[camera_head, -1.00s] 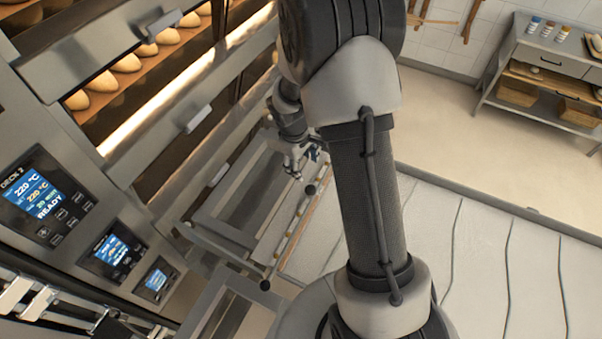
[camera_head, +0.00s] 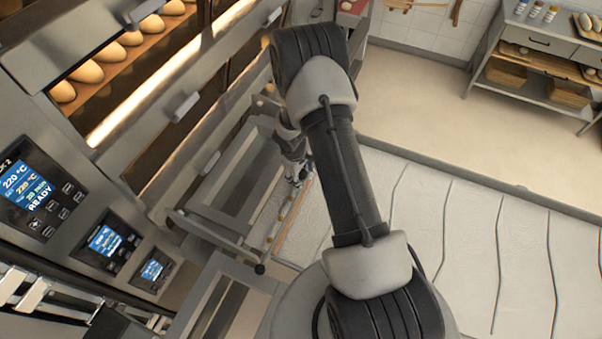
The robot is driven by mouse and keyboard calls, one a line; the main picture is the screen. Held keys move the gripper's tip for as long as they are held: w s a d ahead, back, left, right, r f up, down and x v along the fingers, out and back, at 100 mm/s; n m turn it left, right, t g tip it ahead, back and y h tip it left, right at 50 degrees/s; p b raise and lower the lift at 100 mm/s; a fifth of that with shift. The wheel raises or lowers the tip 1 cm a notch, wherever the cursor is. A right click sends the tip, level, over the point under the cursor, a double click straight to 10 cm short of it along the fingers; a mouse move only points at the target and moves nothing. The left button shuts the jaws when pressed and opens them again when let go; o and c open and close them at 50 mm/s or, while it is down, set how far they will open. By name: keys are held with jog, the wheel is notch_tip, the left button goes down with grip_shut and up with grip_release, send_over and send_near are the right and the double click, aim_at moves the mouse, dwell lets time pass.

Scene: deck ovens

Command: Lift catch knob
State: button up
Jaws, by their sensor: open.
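My gripper (camera_head: 299,178) is small in the picture, at the far end of my arm, beside the pale flat surface and the metal frame in front of the ovens. It is open, and I see nothing held in it. A dark round knob (camera_head: 260,269) sits at the near end of a slim rail (camera_head: 285,223) along the frame's edge. The gripper is at the far end of this rail, apart from that knob. I cannot tell which part is the catch knob; anything right at the fingers is too small or hidden.
Deck ovens with loaves (camera_head: 131,39) and control panels (camera_head: 36,190) stand on the left. A metal frame (camera_head: 186,221) juts out from them. A pale, creased surface (camera_head: 455,235) lies right of my arm. A shelf table (camera_head: 540,62) stands at the back right above open floor.

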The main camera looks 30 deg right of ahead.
jog(key=shift+f, duration=0.1)
jog(key=shift+c, duration=0.3)
grip_shut()
dwell(0.4)
